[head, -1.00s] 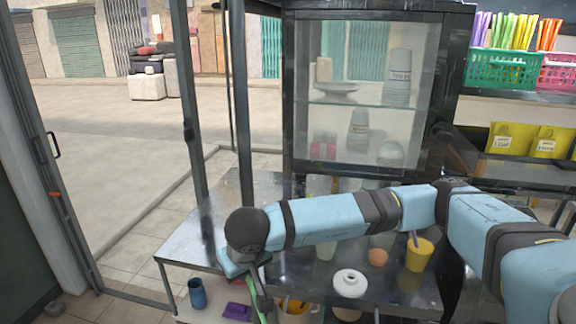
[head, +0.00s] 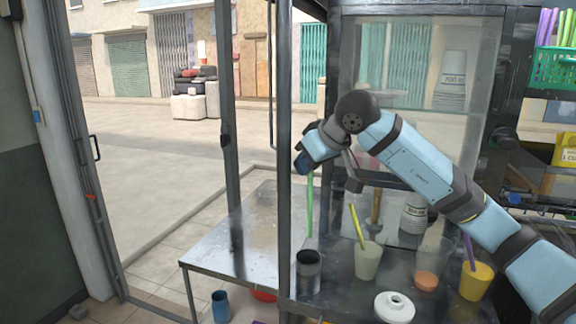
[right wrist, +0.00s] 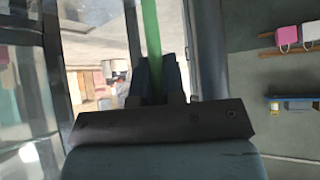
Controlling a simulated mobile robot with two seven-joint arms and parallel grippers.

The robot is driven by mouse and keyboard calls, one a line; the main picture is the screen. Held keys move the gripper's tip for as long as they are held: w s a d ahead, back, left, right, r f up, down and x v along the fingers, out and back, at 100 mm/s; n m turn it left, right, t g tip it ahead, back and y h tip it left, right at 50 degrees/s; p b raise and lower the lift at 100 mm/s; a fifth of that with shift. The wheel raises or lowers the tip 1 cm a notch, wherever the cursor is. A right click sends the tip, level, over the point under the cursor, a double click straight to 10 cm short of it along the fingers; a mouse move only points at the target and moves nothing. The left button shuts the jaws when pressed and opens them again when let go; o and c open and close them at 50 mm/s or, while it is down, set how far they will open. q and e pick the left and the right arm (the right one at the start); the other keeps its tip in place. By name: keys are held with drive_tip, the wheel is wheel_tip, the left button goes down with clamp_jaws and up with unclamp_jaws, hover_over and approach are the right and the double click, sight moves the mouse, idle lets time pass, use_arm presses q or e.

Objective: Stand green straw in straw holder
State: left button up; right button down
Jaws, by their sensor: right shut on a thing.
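The green straw (head: 309,208) hangs upright from my right gripper (head: 304,165), which is shut on its upper part. In the right wrist view the green straw (right wrist: 151,32) runs up from between the dark fingers (right wrist: 157,80). A dark metal cup (head: 308,277), which looks like the straw holder, stands on the metal table directly below the straw in the head view. The straw's lower end shows a little above the cup's rim, apart from it. My left gripper is not in view.
Right of the dark cup stand a pale cup (head: 368,262) with a yellow straw, a yellow cup (head: 477,283) with a purple straw, and a white lidded pot (head: 394,307). A thin post (head: 283,120) rises close left of the dark cup. The table's left part (head: 225,245) is clear.

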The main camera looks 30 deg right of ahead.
use_arm(q)
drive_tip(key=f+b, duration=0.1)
drive_tip(key=b, duration=0.1)
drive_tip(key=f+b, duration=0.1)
drive_tip(key=b, duration=0.1)
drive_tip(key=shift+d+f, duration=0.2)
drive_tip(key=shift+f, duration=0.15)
idle(0.3)
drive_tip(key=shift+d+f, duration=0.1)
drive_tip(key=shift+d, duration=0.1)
idle(0.7)
